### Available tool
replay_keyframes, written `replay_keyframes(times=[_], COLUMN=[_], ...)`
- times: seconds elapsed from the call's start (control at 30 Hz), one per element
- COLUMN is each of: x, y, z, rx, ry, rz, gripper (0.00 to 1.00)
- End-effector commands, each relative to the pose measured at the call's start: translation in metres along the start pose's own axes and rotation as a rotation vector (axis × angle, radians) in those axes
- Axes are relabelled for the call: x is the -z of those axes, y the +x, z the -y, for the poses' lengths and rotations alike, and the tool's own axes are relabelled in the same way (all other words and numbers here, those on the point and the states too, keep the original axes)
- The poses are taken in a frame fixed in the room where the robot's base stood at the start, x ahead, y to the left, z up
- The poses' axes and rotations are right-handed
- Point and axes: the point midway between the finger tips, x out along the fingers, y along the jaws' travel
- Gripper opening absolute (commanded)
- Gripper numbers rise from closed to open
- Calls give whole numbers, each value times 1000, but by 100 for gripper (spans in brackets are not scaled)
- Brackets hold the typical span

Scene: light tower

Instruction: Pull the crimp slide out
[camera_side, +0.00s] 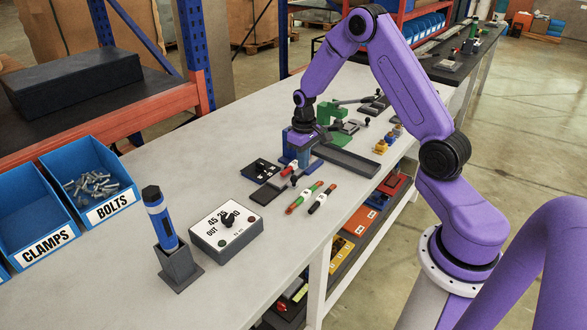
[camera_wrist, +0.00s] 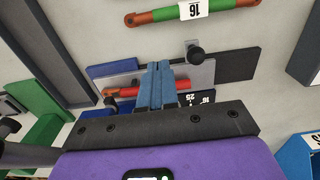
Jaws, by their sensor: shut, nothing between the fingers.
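My gripper (camera_wrist: 160,68) shows in the wrist view as two blue fingers side by side, shut and empty. A grey slide plate (camera_wrist: 205,72) lies just to the right of the fingertips, with a black knob (camera_wrist: 195,53) at its upper edge. I take these for the crimp slide and its knob; the fingers cover part of the plate. A dark plate (camera_wrist: 236,66) is beyond it at right. A blue piece (camera_wrist: 110,69) and a red cylinder (camera_wrist: 121,92) are left of the fingers. In the side view my gripper (camera_side: 294,163) is low at this station, and contact cannot be told.
A green-and-orange rod with a label (camera_wrist: 195,12) lies nearby. A grey switch box (camera_side: 226,236) and a blue tool in a holder (camera_side: 164,232) stand nearer the front. A long dark tray (camera_side: 345,160) lies right of my gripper.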

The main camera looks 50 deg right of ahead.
Motion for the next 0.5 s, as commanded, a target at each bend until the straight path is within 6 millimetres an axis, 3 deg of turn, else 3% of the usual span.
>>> replay_keyframes(times=[0.5], x=[0], y=[21], z=[0], rx=[0], ry=[0], rz=[2], gripper=[0])
